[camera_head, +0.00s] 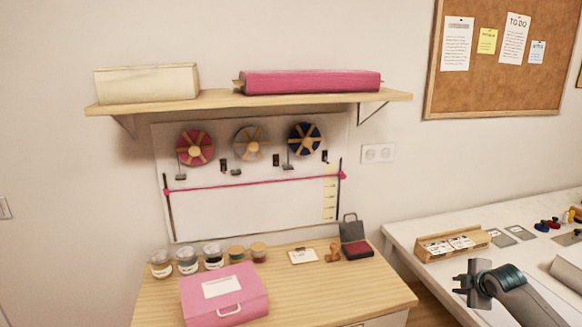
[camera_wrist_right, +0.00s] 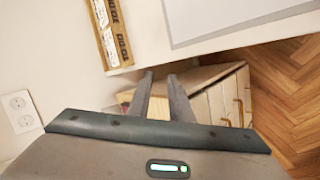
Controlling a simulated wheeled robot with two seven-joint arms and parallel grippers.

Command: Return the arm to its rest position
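My right gripper (camera_head: 461,284) is at the lower right of the head view, with its arm coming in from the bottom right corner. It is in front of the white table (camera_head: 400,236). In the right wrist view the two grey fingers of this gripper (camera_wrist_right: 162,78) stand apart with nothing between them, so it is open and empty. Behind the fingers in that view are the wooden cabinet (camera_wrist_right: 215,85) and the white table edge. My left gripper and left arm are not in view.
A wooden cabinet top (camera_head: 300,290) holds a pink box (camera_head: 240,306), several jars and a stamp (camera_head: 334,253). A wooden holder (camera_head: 452,245) stands on the white table near my gripper. A floor gap separates cabinet and table.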

